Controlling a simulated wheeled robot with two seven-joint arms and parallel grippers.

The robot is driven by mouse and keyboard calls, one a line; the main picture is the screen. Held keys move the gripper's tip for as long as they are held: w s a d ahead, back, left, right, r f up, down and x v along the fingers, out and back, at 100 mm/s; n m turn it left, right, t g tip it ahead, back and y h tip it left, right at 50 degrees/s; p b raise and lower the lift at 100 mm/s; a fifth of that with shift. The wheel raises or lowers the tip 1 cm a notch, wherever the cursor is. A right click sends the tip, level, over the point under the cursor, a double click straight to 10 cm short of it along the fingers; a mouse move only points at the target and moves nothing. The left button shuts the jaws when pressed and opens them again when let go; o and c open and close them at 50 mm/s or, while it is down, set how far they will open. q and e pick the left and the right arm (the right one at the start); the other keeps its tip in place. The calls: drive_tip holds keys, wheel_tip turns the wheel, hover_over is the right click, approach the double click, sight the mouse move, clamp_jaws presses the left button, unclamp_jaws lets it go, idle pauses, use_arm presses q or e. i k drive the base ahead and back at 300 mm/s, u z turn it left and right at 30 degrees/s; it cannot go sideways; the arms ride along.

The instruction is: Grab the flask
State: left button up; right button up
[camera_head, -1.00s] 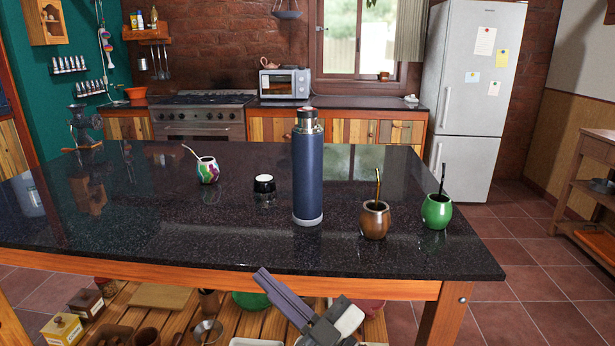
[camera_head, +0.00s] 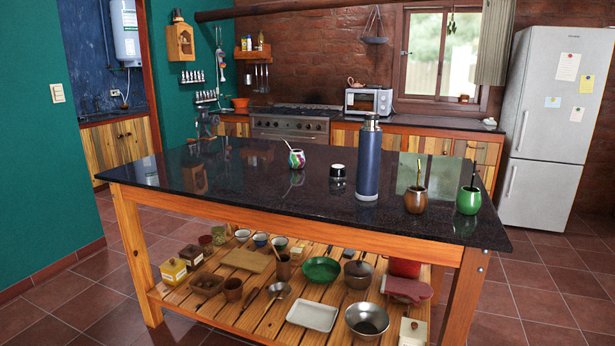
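The flask (camera_head: 369,160) is a tall dark blue cylinder with a metal top. It stands upright on the dark stone top of the kitchen island (camera_head: 270,205), right of the middle. Neither of my grippers shows in the head view now. Nothing touches or hides the flask.
A colourful mate gourd (camera_head: 297,160) stands farther left on the island. The slatted lower shelf (camera_head: 190,300) holds bowls, pots and jars. The tiled floor (camera_head: 80,290) is clear left of the island. A fridge (camera_head: 555,130) stands at the back right.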

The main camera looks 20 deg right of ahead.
sight(370, 142)
drive_tip(key=u, duration=0.65)
drive_tip(key=i, duration=2.3)
drive_tip(key=z, duration=1.05)
